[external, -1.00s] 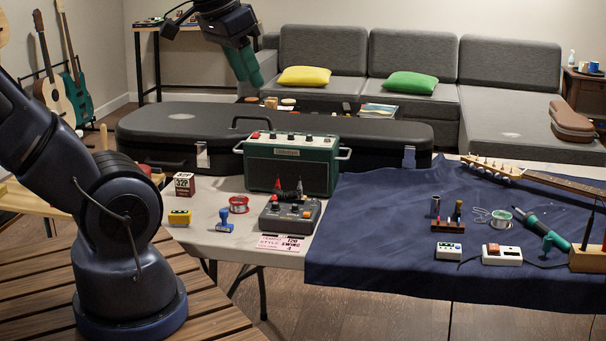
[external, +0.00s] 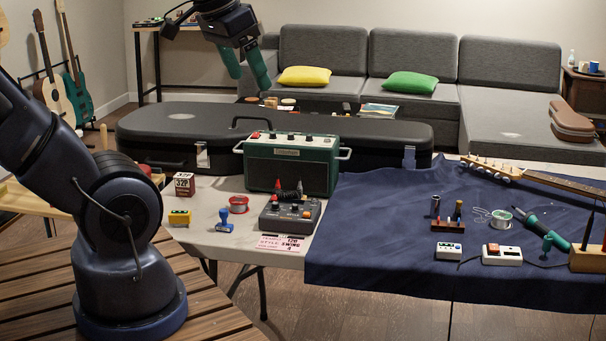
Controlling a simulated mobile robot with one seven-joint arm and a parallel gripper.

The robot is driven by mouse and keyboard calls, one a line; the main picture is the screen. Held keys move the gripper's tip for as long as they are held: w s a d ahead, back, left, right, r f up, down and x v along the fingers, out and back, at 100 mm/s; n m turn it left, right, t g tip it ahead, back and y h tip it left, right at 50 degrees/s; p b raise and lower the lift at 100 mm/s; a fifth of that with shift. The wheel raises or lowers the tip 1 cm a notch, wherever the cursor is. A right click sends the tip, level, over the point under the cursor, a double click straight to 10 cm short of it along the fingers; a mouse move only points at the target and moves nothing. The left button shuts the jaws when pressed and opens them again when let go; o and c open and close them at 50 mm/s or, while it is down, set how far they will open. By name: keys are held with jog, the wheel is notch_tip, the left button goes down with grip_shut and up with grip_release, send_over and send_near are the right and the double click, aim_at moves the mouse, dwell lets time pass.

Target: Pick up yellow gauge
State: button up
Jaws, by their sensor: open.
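The yellow gauge (external: 180,217) is a small yellow block with a dark and light face. It sits on the pale table near its left front edge, left of a blue stamp-like item (external: 225,220). My gripper (external: 249,80) has green fingers and hangs high above the black guitar case, up and to the right of the gauge and well apart from it. The fingers are spread and nothing shows between them.
A red and white box (external: 184,184) stands just behind the gauge, and a red wire spool (external: 238,204) lies to its right. A green amplifier (external: 291,163) and a grey pedal (external: 290,215) stand farther right. The black guitar case (external: 385,128) lies behind them.

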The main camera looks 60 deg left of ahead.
jog(key=w+a+f+n+g+h, duration=0.2)
jog(key=w+a+f+n, duration=0.5)
jog(key=a+n, duration=0.4)
jog(key=w+a+f+n+g+h, duration=0.25)
jog(key=w+a+f+n, duration=0.45)
jog(key=a+n, duration=0.45)
jog(key=n+g, duration=0.3)
jog(key=n, duration=2.2)
send_near(180, 212)
jog(key=shift+t+y, duration=0.25)
jog(key=x, duration=0.3)
jog(key=s+x, duration=0.1)
jog(key=x, duration=0.1)
jog(key=shift+d+r, duration=0.25)
jog(key=shift+d, duration=0.1)
jog(key=shift+w+x, duration=0.2)
jog(key=shift+x, duration=2.4)
jog(key=shift+a+f, duration=0.1)
jog(key=shift+a, duration=0.05)
jog(key=c, duration=1.1)
